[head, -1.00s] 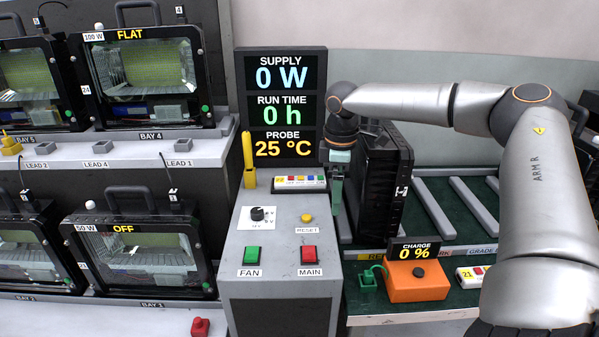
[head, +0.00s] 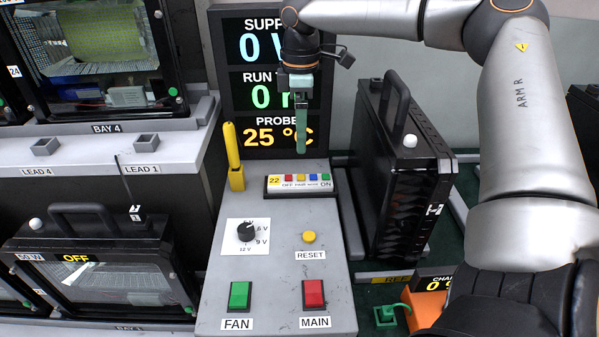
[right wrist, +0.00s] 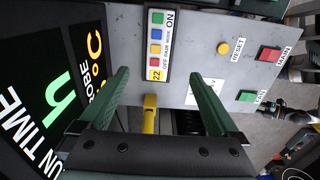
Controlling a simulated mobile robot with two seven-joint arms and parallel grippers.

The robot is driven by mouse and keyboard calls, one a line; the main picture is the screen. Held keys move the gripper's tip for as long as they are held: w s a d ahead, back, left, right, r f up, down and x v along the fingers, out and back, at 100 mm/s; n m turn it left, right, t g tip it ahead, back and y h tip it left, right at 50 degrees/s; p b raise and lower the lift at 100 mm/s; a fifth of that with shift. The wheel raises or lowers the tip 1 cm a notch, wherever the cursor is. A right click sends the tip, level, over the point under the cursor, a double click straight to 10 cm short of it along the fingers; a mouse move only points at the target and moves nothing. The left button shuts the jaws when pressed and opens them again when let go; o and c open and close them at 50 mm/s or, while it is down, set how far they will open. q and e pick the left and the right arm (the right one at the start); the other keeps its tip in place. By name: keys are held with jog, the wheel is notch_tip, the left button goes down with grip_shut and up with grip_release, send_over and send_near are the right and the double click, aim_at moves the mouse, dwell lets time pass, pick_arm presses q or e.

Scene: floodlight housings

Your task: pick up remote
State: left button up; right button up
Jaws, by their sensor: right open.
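The remote (head: 300,186) is a small flat bar marked 22 with red, yellow, blue and green buttons and OFF and ON labels. It lies at the back of the grey console top, below the readout screen. My right gripper (head: 301,148) points down above and behind it, in front of the screen. In the right wrist view the remote (right wrist: 158,46) shows beyond the two spread green fingers, with nothing between them; the gripper (right wrist: 157,76) is open and apart from it. My left gripper is not seen.
A yellow upright probe (head: 234,158) stands left of the remote. A black floodlight housing (head: 405,165) with a handle stands close on the right. The console (head: 275,275) carries a knob and the RESET, FAN and MAIN buttons. Shelves of housings (head: 100,265) are at left.

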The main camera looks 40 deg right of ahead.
aim_at(300, 178)
notch_tip(300, 178, down, 12)
jog(key=shift+w+f+b, duration=0.1)
jog(key=shift+f+b, duration=0.05)
jog(key=shift+b, duration=0.6)
jog(key=c, duration=1.5)
